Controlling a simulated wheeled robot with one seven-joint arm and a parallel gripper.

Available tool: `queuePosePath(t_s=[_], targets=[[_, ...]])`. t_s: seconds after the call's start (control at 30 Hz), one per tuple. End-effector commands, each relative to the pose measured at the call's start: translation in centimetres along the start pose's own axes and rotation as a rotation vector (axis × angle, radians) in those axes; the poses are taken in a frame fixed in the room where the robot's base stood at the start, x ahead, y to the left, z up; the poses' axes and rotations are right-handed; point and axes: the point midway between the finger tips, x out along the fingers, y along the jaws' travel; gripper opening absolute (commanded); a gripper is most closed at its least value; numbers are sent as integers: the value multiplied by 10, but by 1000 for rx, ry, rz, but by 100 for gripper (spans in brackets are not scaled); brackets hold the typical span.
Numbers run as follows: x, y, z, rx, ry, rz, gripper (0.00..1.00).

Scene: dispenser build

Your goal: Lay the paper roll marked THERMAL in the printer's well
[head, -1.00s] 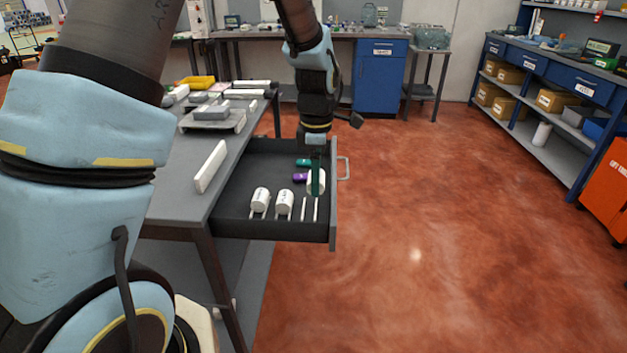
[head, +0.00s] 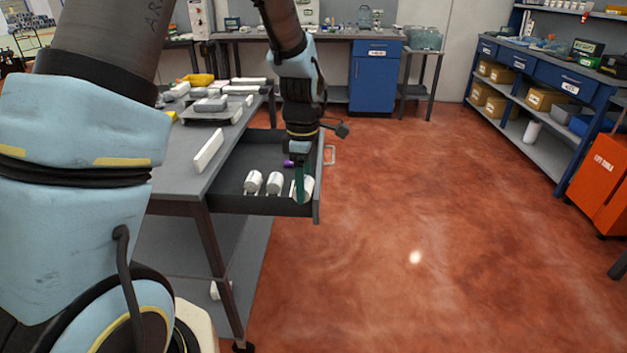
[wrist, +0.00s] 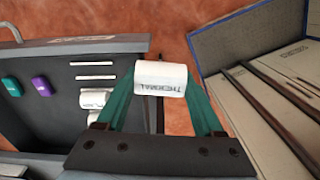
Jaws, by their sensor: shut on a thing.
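The white paper roll marked THERMAL (wrist: 162,80) is held between the green fingers of my gripper (wrist: 160,92) in the wrist view, its lettering upside down in the picture. In the head view my gripper (head: 301,190) is shut on this roll (head: 309,187) over the right front part of the open drawer (head: 228,190). How high the roll is above the drawer floor is hard to tell. I cannot pick out the printer or its well for certain; a low grey device (head: 210,105) lies on the table.
Two other white rolls (head: 253,183) (head: 274,183) stay in the drawer on the left. Teal (wrist: 11,87) and purple (wrist: 42,86) blocks also lie in it. A long white block (head: 208,152) stands on the table (head: 185,150) near its right edge. Open red floor lies right of the drawer.

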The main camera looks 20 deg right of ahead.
Motion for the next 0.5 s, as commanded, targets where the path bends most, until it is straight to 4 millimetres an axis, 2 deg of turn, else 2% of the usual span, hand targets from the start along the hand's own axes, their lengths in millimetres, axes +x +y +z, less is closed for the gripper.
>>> queuePosePath(t_s=[0.03, 0.17, 0.3, 0.4, 0.5], targets=[[3, -3, -10, 18, 1, -1, 2], [8, -10, -29, 85, 1, -2, 2], [17, -20, -58, 184, 1, -2, 2], [25, -30, -85, 273, 0, -3, 2], [37, -43, -123, 392, -1, -5, 2]])
